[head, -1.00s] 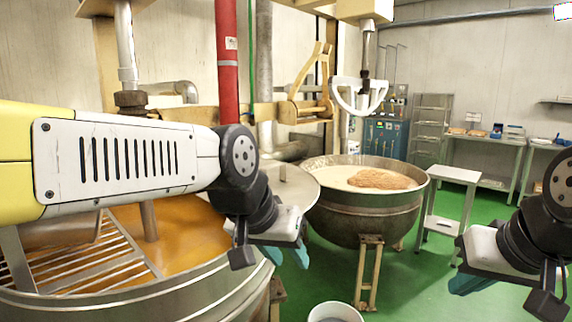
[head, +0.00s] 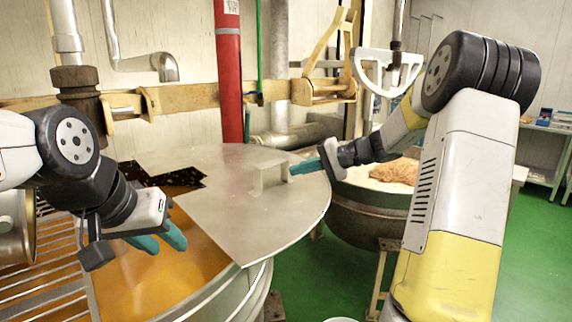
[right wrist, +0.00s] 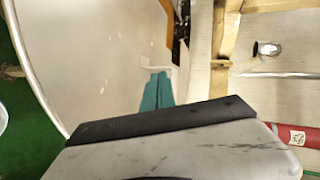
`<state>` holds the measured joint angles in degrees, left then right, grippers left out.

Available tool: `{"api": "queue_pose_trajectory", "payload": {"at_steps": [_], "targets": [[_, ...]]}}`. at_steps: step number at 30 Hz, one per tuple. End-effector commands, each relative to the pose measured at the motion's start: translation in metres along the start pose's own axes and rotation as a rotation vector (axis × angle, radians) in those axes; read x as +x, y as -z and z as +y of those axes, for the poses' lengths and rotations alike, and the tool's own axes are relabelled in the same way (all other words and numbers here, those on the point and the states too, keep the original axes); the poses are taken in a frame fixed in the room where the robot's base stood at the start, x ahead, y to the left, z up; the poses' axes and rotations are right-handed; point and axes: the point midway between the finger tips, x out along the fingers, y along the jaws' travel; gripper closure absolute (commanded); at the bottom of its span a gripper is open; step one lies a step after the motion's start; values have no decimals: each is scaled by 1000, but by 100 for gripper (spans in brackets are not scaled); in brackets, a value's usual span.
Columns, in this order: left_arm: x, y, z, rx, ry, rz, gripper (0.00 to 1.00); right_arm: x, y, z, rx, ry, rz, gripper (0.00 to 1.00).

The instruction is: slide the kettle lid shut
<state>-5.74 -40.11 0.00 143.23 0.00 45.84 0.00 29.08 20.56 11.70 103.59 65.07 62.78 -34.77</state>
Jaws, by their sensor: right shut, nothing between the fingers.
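The kettle lid (head: 235,215) is a flat grey metal plate covering the right part of the near kettle (head: 235,298). Its left part is open, showing orange contents (head: 130,280). A small upright handle (head: 270,178) stands on the lid. My right gripper (head: 298,167) is shut and empty, its teal fingertips at the handle's right side; contact is unclear. In the right wrist view, the shut fingers (right wrist: 157,90) point at the handle (right wrist: 155,69) over the lid (right wrist: 90,45). My left gripper (head: 161,241) hangs open and empty above the orange contents.
A red pipe (head: 229,75) and a wooden beam (head: 190,98) stand behind the lid. A second kettle (head: 365,215) with pale contents is behind my right arm. Green floor (head: 335,275) lies between.

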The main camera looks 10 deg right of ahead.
Motion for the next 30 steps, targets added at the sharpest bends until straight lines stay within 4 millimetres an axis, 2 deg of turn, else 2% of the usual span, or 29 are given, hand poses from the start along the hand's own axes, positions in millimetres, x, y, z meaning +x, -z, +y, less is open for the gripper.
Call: {"api": "queue_pose_trajectory", "payload": {"at_steps": [1,3,6,9,13,17,30], "targets": [[0,0,0,0,0,0,64,-4,29,15,41,72,40,100],[0,0,0,0,0,0,64,-11,63,28,74,163,99,100],[0,0,0,0,0,0,64,-24,100,46,106,267,176,100],[0,0,0,0,0,0,64,-36,125,60,126,335,234,100],[0,0,0,0,0,0,64,-42,139,68,135,375,272,100],[0,0,0,0,0,0,64,-32,144,64,136,382,276,100],[0,0,0,0,0,0,64,48,169,34,137,379,273,100]]}}
